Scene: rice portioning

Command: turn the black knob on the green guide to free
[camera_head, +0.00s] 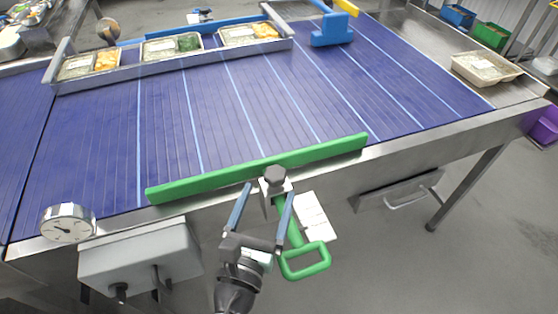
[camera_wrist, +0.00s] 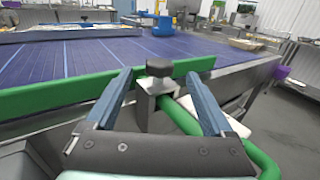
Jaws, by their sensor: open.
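The black knob (camera_head: 275,174) sits on top of a small metal clamp block (camera_head: 274,190) at the near edge of the conveyor. The green guide (camera_head: 255,168) is a long bar lying along that near edge, with a green loop handle (camera_head: 306,262) hanging toward me. My gripper (camera_head: 264,187) is open, with its two blue fingers on either side of the clamp. In the wrist view the knob (camera_wrist: 159,68) stands between and beyond the fingertips (camera_wrist: 159,75), with a gap on both sides. I cannot tell which setting the knob is in.
The blue conveyor belt (camera_head: 230,105) is clear in the middle. Filled trays (camera_head: 172,46) stand in a metal channel at the back. A dial gauge (camera_head: 68,224) and grey box (camera_head: 140,262) are at left. A white card (camera_head: 315,218) is beside the handle.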

